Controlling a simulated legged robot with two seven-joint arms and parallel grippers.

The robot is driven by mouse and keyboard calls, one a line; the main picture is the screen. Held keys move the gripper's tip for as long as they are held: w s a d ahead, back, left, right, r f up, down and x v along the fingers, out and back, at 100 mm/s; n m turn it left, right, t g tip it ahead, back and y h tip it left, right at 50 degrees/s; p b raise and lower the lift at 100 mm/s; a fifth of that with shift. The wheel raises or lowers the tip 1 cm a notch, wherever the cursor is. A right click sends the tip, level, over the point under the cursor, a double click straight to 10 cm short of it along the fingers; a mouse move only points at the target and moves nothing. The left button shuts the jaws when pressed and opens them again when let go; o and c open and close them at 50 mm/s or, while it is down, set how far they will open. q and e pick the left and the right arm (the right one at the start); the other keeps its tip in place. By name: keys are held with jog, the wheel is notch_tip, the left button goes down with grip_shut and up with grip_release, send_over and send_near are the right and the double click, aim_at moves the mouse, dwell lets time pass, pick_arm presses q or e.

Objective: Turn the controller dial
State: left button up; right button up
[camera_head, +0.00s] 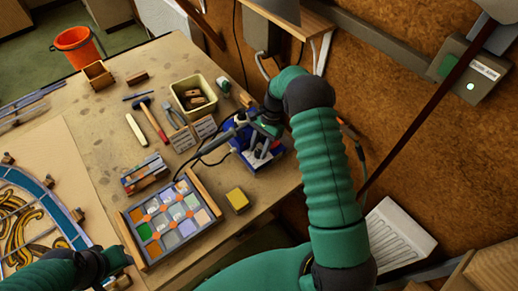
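A blue controller box (272,160), which looks like a soldering station, sits near the right edge of the workbench with a dark cable running from it. My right gripper (262,138) is over the box, reaching down from the green arm. The gripper hides much of the box's top and front. I cannot make out the dial, nor whether the fingers touch it or are open or shut. My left gripper (118,260) is low at the left, beside the lower left corner of the glass tray. Its fingers are too dark and small to read.
The tray of coloured glass (147,262) and a yellow sponge (237,200) lie left of the controller. A cream bin (178,96), a hammer (152,120) and pliers (176,117) lie behind. The leaded panel (52,208) is at left. The wall stands close at right.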

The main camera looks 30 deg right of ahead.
jog(key=shift+o, duration=1)
jog(key=shift+f, duration=0.1)
jog(key=shift+d, duration=0.1)
jog(key=b+v, duration=0.2)
jog(key=v, duration=1)
jog(key=shift+d, duration=0.15)
jog(key=shift+w+f, duration=0.1)
jog(key=shift+w, duration=0.05)
jog(key=s+a+f+n+t+h+b, duration=0.1)
jog(key=s+a+f+n+h, duration=0.1)
jog(key=s+a+n, duration=0.5)
jog(key=s+a+f+n+t+h+b, duration=0.2)
jog(key=s+a+n, duration=0.6)
jog(key=s+a, duration=0.1)
jog(key=shift+s+a+t, duration=0.25)
jog(key=shift+s+t, duration=0.05)
jog(key=shift+s, duration=0.55)
